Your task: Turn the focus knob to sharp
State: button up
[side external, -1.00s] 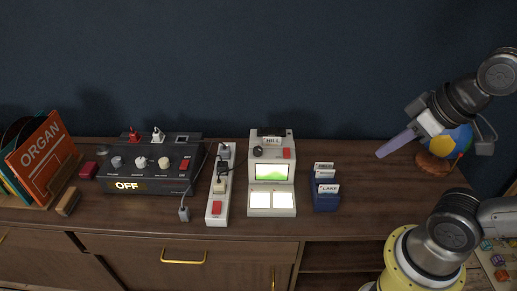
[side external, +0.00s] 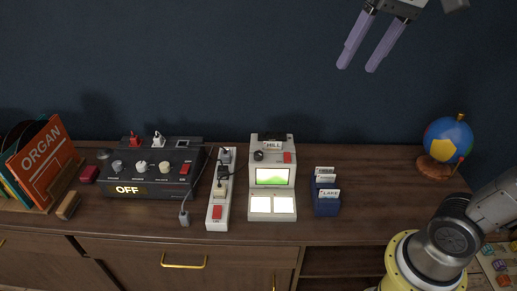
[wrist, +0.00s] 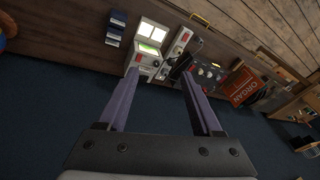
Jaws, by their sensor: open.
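The white slide viewer (side external: 272,180) stands on the sideboard with a lit screen (side external: 272,176) showing a green hill shape. A card labelled HILL (side external: 273,145) sits in its top. A black knob (side external: 258,156) is at its upper left and a red button (side external: 287,158) at its upper right. My gripper (side external: 358,68) is open and empty, high above and to the right of the viewer, with purple fingers apart. In the wrist view the viewer (wrist: 146,50) lies beyond my open fingers (wrist: 163,98). Fine sharpness of the screen picture is hard to judge.
A blue card holder (side external: 326,206) with several cards stands right of the viewer. A globe (side external: 449,141) is far right. Record sleeves (side external: 44,160) are far left.

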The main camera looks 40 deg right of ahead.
jog(key=w+r+m+g, duration=0.2)
jog(key=w, duration=1)
jog(key=m+g+y, duration=0.2)
jog(key=g, duration=0.1)
send_over(258, 153)
jog(key=w+d, duration=0.2)
notch_tip(258, 153, down, 16)
notch_tip(258, 153, down, 12)
jog(key=w+d+g, duration=0.2)
jog(key=shift+w+x, duration=0.2)
jog(key=shift+x, duration=6.55)
jog(key=shift+d+f, duration=0.1)
grip_shut()
